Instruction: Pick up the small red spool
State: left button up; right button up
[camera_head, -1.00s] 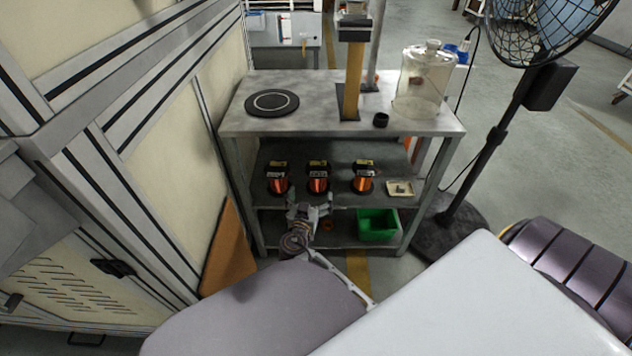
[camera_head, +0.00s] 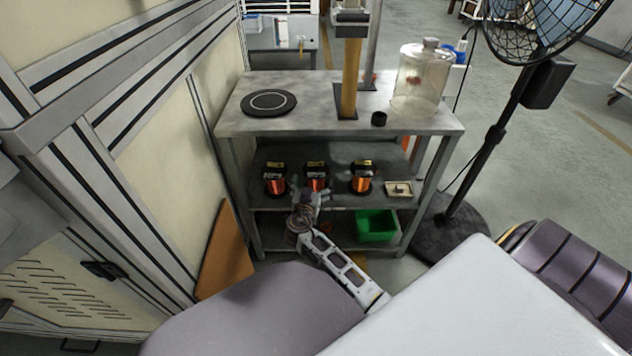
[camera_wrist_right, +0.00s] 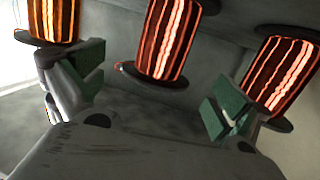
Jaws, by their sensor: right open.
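Three spools of copper-red wire with black flanges stand in a row on the middle shelf: a left spool (camera_head: 275,182), a middle spool (camera_head: 316,184) and a right spool (camera_head: 361,182). I cannot tell which one is the small red spool. My right gripper (camera_head: 312,194) is open and empty, in front of the middle spool. In the right wrist view its two green-padded fingers (camera_wrist_right: 155,92) are spread wide, with the middle spool (camera_wrist_right: 168,42) beyond the gap between them. The left spool (camera_wrist_right: 56,18) and right spool (camera_wrist_right: 282,76) show near the fingers. My left gripper is not in view.
A small pale tray (camera_head: 399,189) sits right of the spools. A green bin (camera_head: 376,226) is on the lower shelf. The tabletop (camera_head: 320,112) overhangs the spools and bears a black disc (camera_head: 269,103) and a glass jar (camera_head: 420,80). A fan (camera_head: 540,80) stands at right.

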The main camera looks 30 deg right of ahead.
aim_at(316, 174)
jog(key=shift+w+d, duration=0.35)
jog(key=shift+w, duration=0.05)
jog(key=shift+f, duration=0.1)
jog(key=shift+b+x, duration=0.7)
jog(key=shift+x, duration=0.45)
jog(key=shift+b+x, duration=0.45)
jog(key=shift+x, duration=1)
jog(key=shift+f, duration=0.2)
